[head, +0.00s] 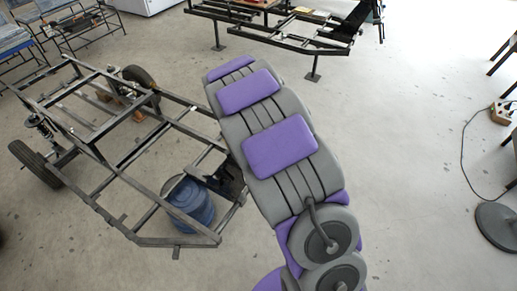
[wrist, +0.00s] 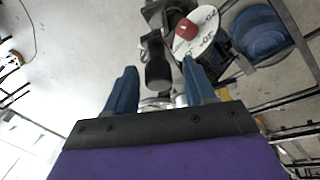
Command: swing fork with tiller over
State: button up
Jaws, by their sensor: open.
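In the wrist view my gripper (wrist: 158,68) shows two blue fingers, apart, with nothing clamped between them. A dark rounded cylinder, perhaps the tiller's grip (wrist: 158,74), appears between the fingertips; I cannot tell whether either finger touches it. It joins dark metal parts, possibly the fork (wrist: 153,15), at the top. A white lettered disc (wrist: 205,38) with a red knob (wrist: 186,29) lies just right of it. In the head view my purple and grey arm covers this area and my gripper is hidden. Dark parts (head: 230,180) show beside the arm at the frame's right corner.
A steel chassis frame (head: 118,205) with wheels (head: 36,164) and coil springs stands at left. A blue drum (head: 190,203) stands within its front end. Another metal frame (head: 290,38) is at the back. Open concrete floor lies to the right, with a cable and round base (head: 498,222).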

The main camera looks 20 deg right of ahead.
jog(key=p+v, duration=0.2)
jog(key=v, duration=1.5)
jog(key=shift+a+p, duration=0.15)
jog(key=shift+p, duration=0.25)
jog(key=shift+r, duration=0.1)
jog(key=s+a+r+g+y, duration=0.1)
jog(key=s, duration=1.7)
jog(key=s+a+r+g+y, duration=0.1)
jog(key=s+a+y, duration=0.1)
jog(key=s, duration=1.6)
jog(key=shift+a+r+n+g, duration=0.2)
jog(key=shift+r+n+g, duration=0.1)
jog(key=shift+n, duration=0.1)
